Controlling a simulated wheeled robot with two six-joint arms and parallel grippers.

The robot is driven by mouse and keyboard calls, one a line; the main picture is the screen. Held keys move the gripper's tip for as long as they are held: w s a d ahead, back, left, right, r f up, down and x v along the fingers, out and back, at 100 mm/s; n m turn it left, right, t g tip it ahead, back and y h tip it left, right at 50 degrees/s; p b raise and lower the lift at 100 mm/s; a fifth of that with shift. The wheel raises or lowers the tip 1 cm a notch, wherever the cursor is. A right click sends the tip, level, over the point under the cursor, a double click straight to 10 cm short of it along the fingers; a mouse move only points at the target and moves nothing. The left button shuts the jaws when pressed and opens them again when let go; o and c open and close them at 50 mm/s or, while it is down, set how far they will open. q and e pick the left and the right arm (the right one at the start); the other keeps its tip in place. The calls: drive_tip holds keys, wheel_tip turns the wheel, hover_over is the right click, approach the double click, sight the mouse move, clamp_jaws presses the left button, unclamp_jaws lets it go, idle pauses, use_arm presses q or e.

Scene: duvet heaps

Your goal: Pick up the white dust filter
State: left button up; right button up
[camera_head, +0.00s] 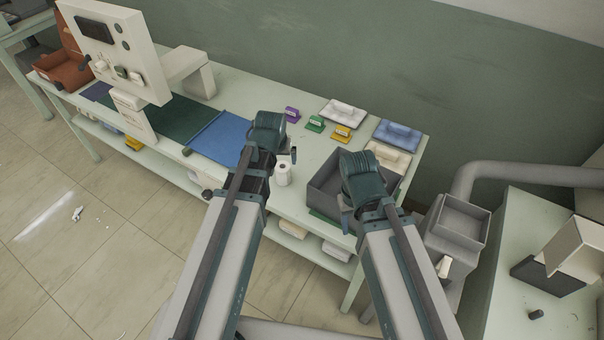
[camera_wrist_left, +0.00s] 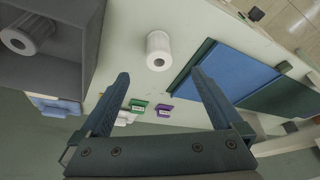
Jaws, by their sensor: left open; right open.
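A white dust filter (camera_head: 283,173), a small ribbed cylinder with a hole in its end, stands on the pale green bench (camera_head: 320,150). In the left wrist view the filter (camera_wrist_left: 157,52) is ahead of the fingertips, roughly centred between them and apart from both. My left gripper (camera_head: 272,150) is above the bench beside the filter; its fingers (camera_wrist_left: 160,76) are open and empty. My right gripper (camera_head: 360,190) is over the grey bin, and its fingers are mostly hidden in the head view. A second, similar white cylinder (camera_wrist_left: 22,38) lies inside the grey bin in the left wrist view.
The grey bin (camera_head: 322,186) stands right of the filter. A blue mat (camera_head: 222,138) lies to its left. Green (camera_head: 315,123), purple (camera_head: 292,114) and yellow (camera_head: 341,134) tags stand behind. A white machine (camera_head: 115,45) stands at the far left. A grey duct (camera_head: 520,172) is at right.

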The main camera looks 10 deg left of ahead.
sight(282, 171)
use_arm(q)
drive_tip(key=b+x, duration=0.7)
drive_tip(key=x, duration=0.1)
drive_tip(key=shift+w+b, duration=0.35)
drive_tip(key=shift+w, duration=0.1)
drive_tip(key=shift+w+f, duration=0.15)
drive_tip(key=shift+f, duration=0.05)
drive_tip(key=b+x, duration=0.5)
drive_tip(key=shift+w+d+f, duration=0.1)
drive_tip(key=shift+w+f, duration=0.05)
drive_tip(key=shift+w, duration=0.05)
drive_tip(key=c, duration=1.5)
drive_tip(key=shift+o, duration=0.2)
drive_tip(key=shift+r, duration=0.2)
